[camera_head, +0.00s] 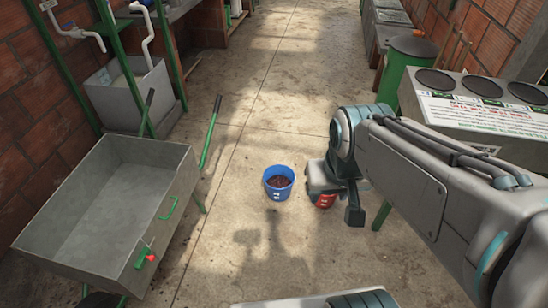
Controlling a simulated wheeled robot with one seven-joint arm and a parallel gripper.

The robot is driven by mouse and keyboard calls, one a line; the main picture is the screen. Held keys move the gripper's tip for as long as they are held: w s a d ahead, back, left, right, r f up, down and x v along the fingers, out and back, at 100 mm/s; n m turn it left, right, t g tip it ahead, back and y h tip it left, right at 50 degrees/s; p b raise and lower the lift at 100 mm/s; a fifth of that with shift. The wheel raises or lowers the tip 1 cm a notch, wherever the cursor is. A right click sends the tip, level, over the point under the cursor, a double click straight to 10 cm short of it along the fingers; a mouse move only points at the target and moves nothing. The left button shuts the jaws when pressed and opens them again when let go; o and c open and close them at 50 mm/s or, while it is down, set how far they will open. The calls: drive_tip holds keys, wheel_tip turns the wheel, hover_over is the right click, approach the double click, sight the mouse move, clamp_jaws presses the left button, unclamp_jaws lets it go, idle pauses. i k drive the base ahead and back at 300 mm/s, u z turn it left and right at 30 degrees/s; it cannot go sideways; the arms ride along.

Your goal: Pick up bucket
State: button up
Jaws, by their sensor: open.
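A blue bucket (272,191) stands upright on the concrete floor near the middle of the view, with dark reddish-brown contents inside. A red bucket (322,201) stands just to its right; its upper part is mostly hidden behind my gripper. My gripper (341,206) hangs from the arm that reaches in from the right, pointing down. It is open, and one dark finger shows clearly, to the right of the red bucket. The blue bucket is apart from it, to the left. I cannot tell whether the gripper touches the red bucket.
A grey metal trough (85,215) with green handles stands at the left. A counter with round dark openings (490,122) and a green barrel (405,65) stand at the right. A grey sink (130,95) is at the upper left. The floor aisle (255,75) between is clear.

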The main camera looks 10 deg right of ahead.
sight(279, 180)
drive_tip(key=z, duration=0.65)
drive_tip(key=i, duration=1.8)
drive_tip(key=u, duration=0.2)
